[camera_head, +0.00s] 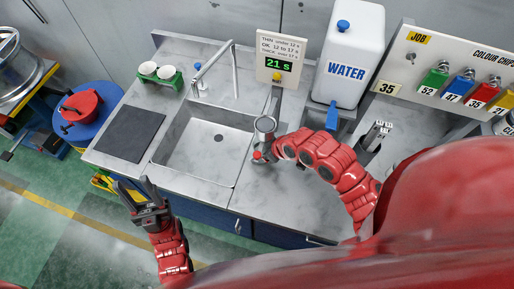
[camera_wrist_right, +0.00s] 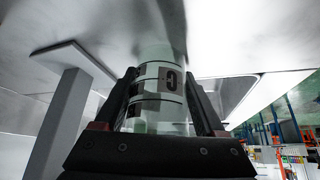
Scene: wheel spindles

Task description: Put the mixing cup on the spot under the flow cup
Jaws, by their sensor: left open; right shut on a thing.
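The mixing cup (camera_wrist_right: 158,112), pale and clear with dark printed marks, is between the fingers of my right gripper (camera_wrist_right: 159,76) in the right wrist view. The right gripper is shut on it. In the head view my red right arm reaches in to a grey round cup (camera_head: 265,124), which seems to be the flow cup, below the timer sign. The right fingers and held cup are hard to make out there. The spot under the flow cup is not clearly visible. My left gripper (camera_head: 136,187) is open and empty in front of the counter's left part.
The timer sign (camera_head: 281,62) reads 21 s. A sink (camera_head: 206,147) with a tap lies left of it. A water container (camera_head: 347,55) stands right of it. A dark mat (camera_head: 130,134) and a green holder with white cups (camera_head: 160,75) lie left.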

